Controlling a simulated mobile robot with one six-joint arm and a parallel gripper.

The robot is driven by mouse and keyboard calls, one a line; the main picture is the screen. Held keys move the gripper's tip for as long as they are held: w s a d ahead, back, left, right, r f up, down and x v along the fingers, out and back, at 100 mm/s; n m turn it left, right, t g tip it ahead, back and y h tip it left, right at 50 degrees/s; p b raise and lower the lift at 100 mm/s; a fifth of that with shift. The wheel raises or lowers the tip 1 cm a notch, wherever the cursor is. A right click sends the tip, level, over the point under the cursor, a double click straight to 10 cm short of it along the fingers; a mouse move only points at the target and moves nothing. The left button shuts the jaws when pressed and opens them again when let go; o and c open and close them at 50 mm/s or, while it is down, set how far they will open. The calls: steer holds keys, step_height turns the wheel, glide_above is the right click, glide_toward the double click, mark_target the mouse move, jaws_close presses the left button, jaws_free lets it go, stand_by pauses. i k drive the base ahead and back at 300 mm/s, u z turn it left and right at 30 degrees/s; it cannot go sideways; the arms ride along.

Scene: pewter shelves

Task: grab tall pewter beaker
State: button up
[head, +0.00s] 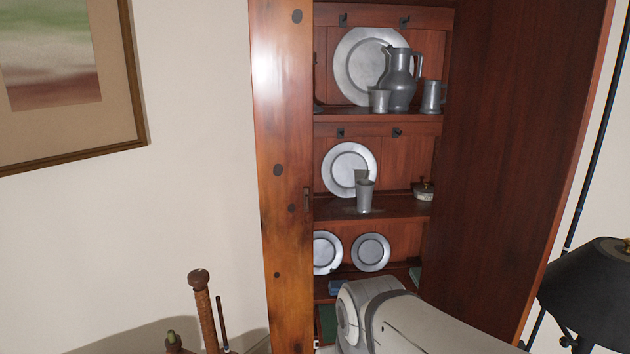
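A tall pewter beaker (365,197) stands upright on the middle shelf (400,208) of the wooden cabinet, in front of a round pewter plate (340,169). Its front is unobstructed. A smaller pewter cup (379,101) stands on the top shelf beside a pewter pitcher (403,88). A pewter tankard (432,97) stands to the right of the pitcher. My arm comes in at the bottom, below the beaker and apart from it. My gripper is not in view.
The open cabinet has a left door (282,210) and a right door (510,170) at its sides. A small lidded dish (424,191) sits right of the beaker. Plates (371,252) stand on the lower shelf. A black lamp (590,290) is at the right, a turned wooden post (207,315) at lower left.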

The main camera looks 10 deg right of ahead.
mark_target(365, 188)
steer(key=z, duration=0.15)
steer(key=i, duration=0.85)
steer(key=z, duration=0.3)
steer(key=k, duration=0.8)
steer(key=z, duration=0.2)
steer(key=i, duration=0.8)
steer(key=u, duration=0.05)
